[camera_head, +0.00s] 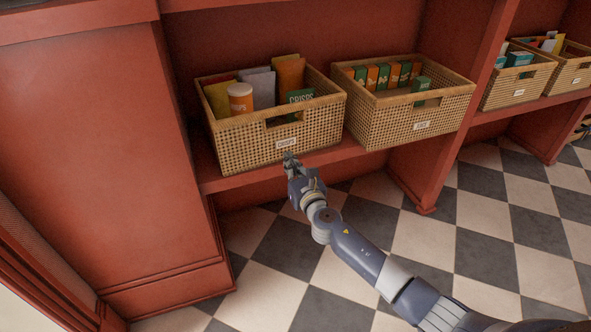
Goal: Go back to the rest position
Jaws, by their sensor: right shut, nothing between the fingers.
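My right gripper (289,158) is shut and empty, just in front of the label of the left wicker basket (245,145). Whether it touches the basket I cannot tell. My right arm reaches in from the lower right over the floor. The basket stands on a red shelf and holds several snack bags and an orange and white crisps canister (240,98). A green crisps packet (300,97) stands at its front right. My left gripper is not in view.
A second wicker basket (400,128) with several small orange and green boxes stands to the right on the red shelf (330,153). More baskets (514,92) stand at the far right. A red cabinet side (95,150) fills the left. The checkered floor (480,230) is clear.

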